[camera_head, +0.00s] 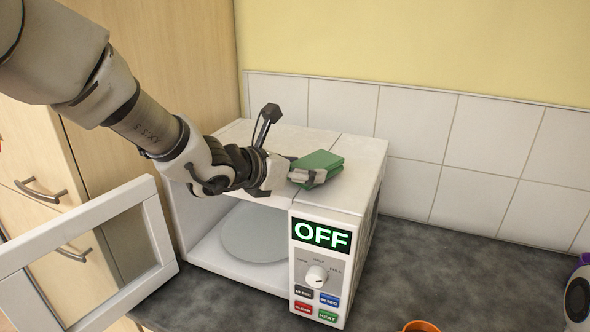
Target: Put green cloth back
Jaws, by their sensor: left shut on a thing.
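The green cloth (321,161) is a small folded block above the right part of the microwave's top. My left gripper (306,176) comes in from the left over the microwave and is shut on the cloth. I cannot tell whether the cloth touches the top surface. The white microwave (359,190) stands on the counter with its door (165,252) swung open to the left. My right gripper is not in view.
A round plate (254,234) lies inside the open microwave, whose display reads OFF. An orange-rimmed cup (420,326) and a white and purple object (579,295) stand at the lower right. Wooden cabinets are at left.

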